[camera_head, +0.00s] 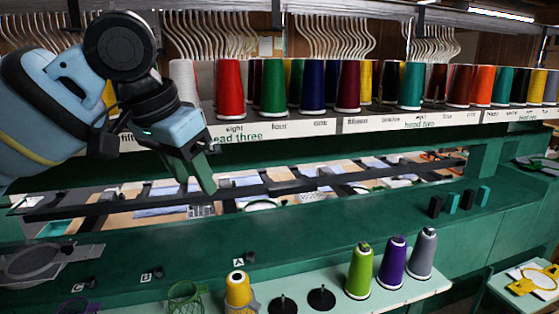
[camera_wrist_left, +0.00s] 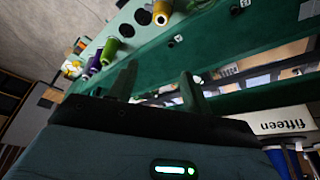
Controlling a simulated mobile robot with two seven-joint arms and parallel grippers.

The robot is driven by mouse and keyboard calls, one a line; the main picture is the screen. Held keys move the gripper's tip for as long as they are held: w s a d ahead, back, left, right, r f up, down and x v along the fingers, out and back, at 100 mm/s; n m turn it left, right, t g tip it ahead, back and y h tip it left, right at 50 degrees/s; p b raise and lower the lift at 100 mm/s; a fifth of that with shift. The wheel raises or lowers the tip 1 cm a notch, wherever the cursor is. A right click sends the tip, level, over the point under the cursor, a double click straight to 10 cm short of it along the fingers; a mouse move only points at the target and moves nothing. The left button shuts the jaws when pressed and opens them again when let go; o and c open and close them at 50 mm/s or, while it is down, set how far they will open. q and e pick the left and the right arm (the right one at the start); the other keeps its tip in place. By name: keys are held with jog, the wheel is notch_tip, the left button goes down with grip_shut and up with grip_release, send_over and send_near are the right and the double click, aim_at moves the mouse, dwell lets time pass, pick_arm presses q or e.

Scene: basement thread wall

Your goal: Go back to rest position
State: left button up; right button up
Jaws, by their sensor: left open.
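My left gripper (camera_head: 197,186) hangs at the left of the head view, in front of the label rail and above the green machine bench (camera_head: 330,230). Its dark green fingers point down and are apart, with nothing between them. In the left wrist view the gripper (camera_wrist_left: 157,80) also shows open and empty, with the bench beyond it. It touches no spool that I can see. My right gripper is not in view.
A row of thread cones, with a red one (camera_head: 230,88) near my left arm, stands on the upper rail. A yellow spool (camera_head: 238,290), a lime cone (camera_head: 359,270), a purple cone (camera_head: 392,262) and a grey cone (camera_head: 422,254) stand on the lower shelf. Wire hangers (camera_head: 330,35) hang behind.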

pick_arm(q)
jog(key=s+d+f+m+h, duration=0.1)
jog(key=s+d+f+h, duration=0.15)
jog(key=f, duration=1.25)
jog(key=s+d+f+h, duration=0.15)
jog(key=d+f, duration=0.25)
jog(key=f, duration=1.1)
jog(key=s+a+f+n+y, duration=0.1)
jog(key=s+a+f+n, duration=0.1)
jog(key=s+f, duration=0.5)
jog(key=s+a+f+n+g+y, duration=0.1)
jog(key=s+a+f+n+y, duration=0.1)
jog(key=s+a+f, duration=0.65)
jog(key=s+a+f+n+y, duration=0.2)
jog(key=s+a+f+y, duration=0.3)
jog(key=s, duration=0.7)
jog(key=w+d+f+t+h, duration=0.1)
jog(key=w+f+t+h, duration=0.2)
jog(key=w+f+t, duration=0.3)
jog(key=shift+w+d+f+t+h, duration=0.25)
jog(key=shift+f+t, duration=0.25)
jog(key=shift+f, duration=1)
